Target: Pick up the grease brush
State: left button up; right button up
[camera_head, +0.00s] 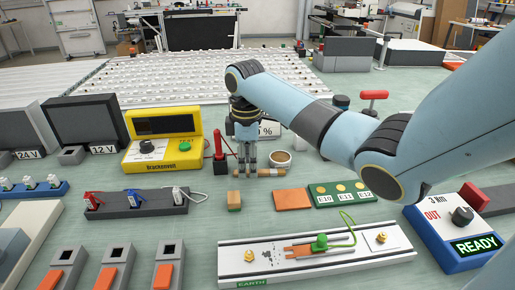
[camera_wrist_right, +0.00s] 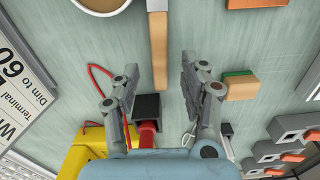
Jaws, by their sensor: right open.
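The grease brush shows in the right wrist view as a narrow wooden strip (camera_wrist_right: 158,45) with a paler part at the top edge, where the picture cuts it off. In the head view the brush (camera_head: 269,172) lies on the green bench in front of a small cup, partly behind my gripper. My right gripper (camera_head: 245,168) points down over the near end of the brush. In the wrist view the right gripper (camera_wrist_right: 159,65) is open, with the brush between its two fingers and a visible gap on each side. My left gripper is not in view.
A cup (camera_head: 280,158) stands just behind the brush. A red-armed device (camera_head: 219,165) and the yellow tester (camera_head: 160,145) are at left. A wood-and-green block (camera_head: 234,200) and an orange-brown plate (camera_head: 293,199) lie in front. A white rail (camera_head: 235,257) lies nearer.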

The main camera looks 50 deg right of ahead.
jog(key=shift+f, duration=0.85)
grip_shut()
jog(key=shift+r, duration=0.15)
